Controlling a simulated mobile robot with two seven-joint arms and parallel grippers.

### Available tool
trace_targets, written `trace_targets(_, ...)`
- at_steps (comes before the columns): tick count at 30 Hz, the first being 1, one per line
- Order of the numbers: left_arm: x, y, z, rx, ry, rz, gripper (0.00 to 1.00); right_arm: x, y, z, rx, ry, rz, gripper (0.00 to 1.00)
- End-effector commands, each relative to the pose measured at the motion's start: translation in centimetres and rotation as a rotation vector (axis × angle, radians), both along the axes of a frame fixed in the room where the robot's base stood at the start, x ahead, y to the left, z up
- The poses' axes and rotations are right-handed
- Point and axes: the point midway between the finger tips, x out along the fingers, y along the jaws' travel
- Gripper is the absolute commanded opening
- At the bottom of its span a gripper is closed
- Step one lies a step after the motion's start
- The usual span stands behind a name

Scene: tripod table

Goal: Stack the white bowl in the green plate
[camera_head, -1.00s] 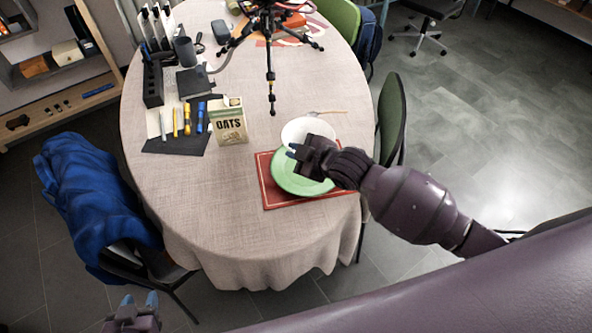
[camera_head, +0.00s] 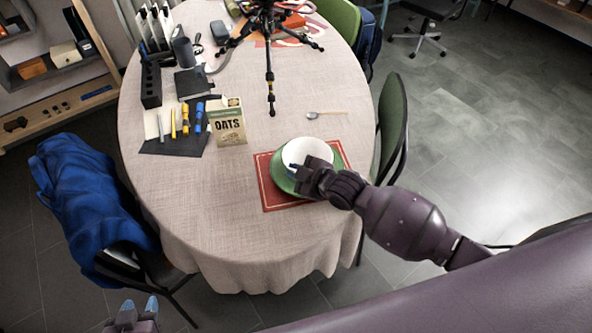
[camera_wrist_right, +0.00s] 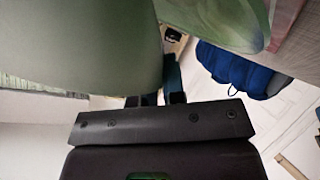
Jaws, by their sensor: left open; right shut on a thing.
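The white bowl (camera_head: 308,149) is over the green plate (camera_head: 342,158) in the head view, with the plate's green rim showing around it. I cannot tell whether the bowl touches the plate. My right gripper (camera_head: 297,171) is shut on the bowl's near rim and hides part of the bowl and plate. In the right wrist view, a large pale surface, apparently the bowl (camera_wrist_right: 90,45), fills the upper left beside the green plate (camera_wrist_right: 215,22). My left gripper (camera_head: 138,306) is open and empty, low at the left, away from the table.
The plate is on a red placemat (camera_head: 268,192). A spoon (camera_head: 313,115) lies behind it. A green chair (camera_head: 392,125) is close at the right. The table's front left is clear.

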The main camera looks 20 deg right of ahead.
Motion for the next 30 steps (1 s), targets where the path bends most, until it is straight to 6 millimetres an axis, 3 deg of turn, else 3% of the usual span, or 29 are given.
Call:
trace_targets(7, -0.2, 0.0, -0.4, 0.000, 0.006, 0.001, 0.43, 0.0, 0.0, -0.6, 0.000, -0.001, 0.001, 0.00)
trace_targets(8, -0.2, 0.0, -0.4, 0.000, 0.006, 0.001, 0.43, 0.0, 0.0, -0.6, 0.000, 0.000, 0.000, 0.15)
trace_targets(12, -0.5, 0.1, -0.5, 0.000, 0.010, 0.002, 0.43, 0.0, 0.0, -0.6, 0.000, 0.000, 0.000, 0.36)
trace_targets(24, -0.4, 0.1, 0.0, 0.001, 0.007, 0.003, 0.43, 0.0, 0.0, 0.4, 0.000, -0.001, -0.001, 0.36)
trace_targets(30, -0.1, 0.0, 0.7, 0.000, -0.003, 0.002, 0.43, -2.5, -1.6, 1.6, -0.001, 0.000, 0.000, 0.36)
